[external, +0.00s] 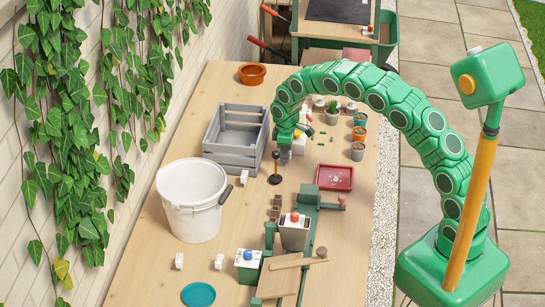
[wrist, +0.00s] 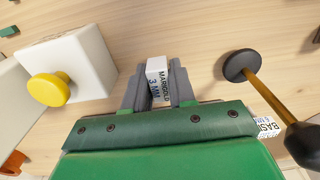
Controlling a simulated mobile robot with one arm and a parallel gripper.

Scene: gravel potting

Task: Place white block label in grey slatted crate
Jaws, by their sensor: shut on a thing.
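My gripper (wrist: 158,88) is shut on a white block label (wrist: 157,72) printed "MARIGOLD 3 MM". In the external view my gripper (external: 285,156) points down over the wooden table, just right of the grey slatted crate (external: 230,158), outside it. The held block is too small to make out there. The crate's floor looks empty in the part that shows. Another white block label, "BASIL" (wrist: 267,127), lies partly hidden behind a dark-knobbed rod in the wrist view.
The rod with a round black foot (external: 275,179) stands close to my gripper. A white block with a yellow knob (wrist: 85,60) is on the other side. A white bucket (external: 192,205) stands in front of the crate. More small white blocks (external: 219,262) lie nearer the front.

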